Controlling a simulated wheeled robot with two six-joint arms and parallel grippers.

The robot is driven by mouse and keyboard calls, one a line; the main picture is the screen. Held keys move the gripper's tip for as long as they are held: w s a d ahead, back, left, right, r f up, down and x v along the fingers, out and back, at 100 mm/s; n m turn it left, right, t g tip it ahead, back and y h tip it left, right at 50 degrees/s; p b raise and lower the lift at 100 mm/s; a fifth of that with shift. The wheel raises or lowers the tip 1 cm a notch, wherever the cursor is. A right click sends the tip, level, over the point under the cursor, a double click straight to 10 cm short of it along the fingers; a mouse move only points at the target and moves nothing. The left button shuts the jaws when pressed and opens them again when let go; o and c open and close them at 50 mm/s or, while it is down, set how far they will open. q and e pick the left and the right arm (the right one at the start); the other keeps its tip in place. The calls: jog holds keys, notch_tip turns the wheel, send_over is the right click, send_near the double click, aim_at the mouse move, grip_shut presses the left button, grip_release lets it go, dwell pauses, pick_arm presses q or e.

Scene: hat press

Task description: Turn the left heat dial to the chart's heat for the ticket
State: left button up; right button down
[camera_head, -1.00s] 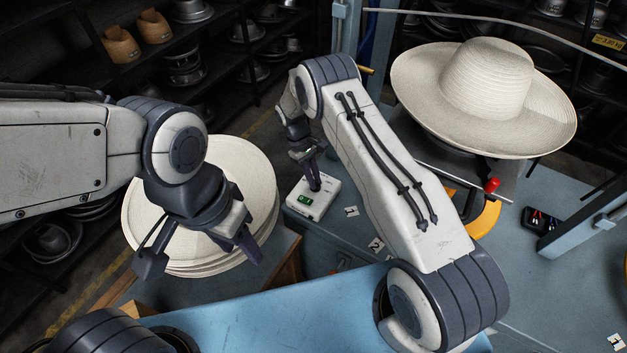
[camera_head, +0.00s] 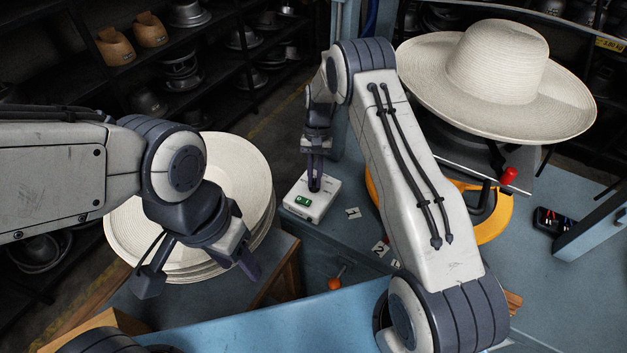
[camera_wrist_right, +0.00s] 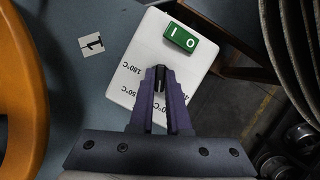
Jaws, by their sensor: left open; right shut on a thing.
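The left heat dial is a dark knob (camera_wrist_right: 159,78) on a white box (camera_wrist_right: 145,50) with a green switch (camera_wrist_right: 190,38). The box also shows in the head view (camera_head: 325,200). My right gripper (camera_wrist_right: 159,80) is shut on the knob from above, and its fingers hide part of the dial face. My left gripper (camera_head: 202,268) is open and empty, in front of the stack of pale hat brims. I cannot see the ticket or the chart clearly.
A wide straw hat (camera_head: 497,70) sits on the press. Pale hats (camera_head: 245,165) are stacked at left. A red-orange ball knob (camera_head: 334,284) stands near the front.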

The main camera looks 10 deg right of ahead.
aim_at(325, 185)
jog(key=m+y, duration=0.1)
jog(key=m, duration=0.2)
jog(key=m+t, duration=0.1)
jog(key=m, duration=0.1)
jog(key=shift+s+d+m+y, duration=0.1)
jog(key=shift+d+m+y, duration=0.05)
jog(key=shift+m+y, duration=0.25)
jog(key=m+t, duration=0.1)
jog(key=m, duration=0.2)
jog(key=shift+s+y, duration=0.1)
jog(key=shift+y, duration=0.3)
jog(key=shift+m+t+b, duration=0.3)
jog(key=shift+m+t, duration=0.6)
jog(key=shift+m, duration=1)
jog(key=c, duration=0.9)
grip_release()
jog(key=b+v, duration=0.1)
jog(key=v, duration=0.6)
jog(key=shift+d+r, duration=0.2)
jog(key=shift+r, duration=0.05)
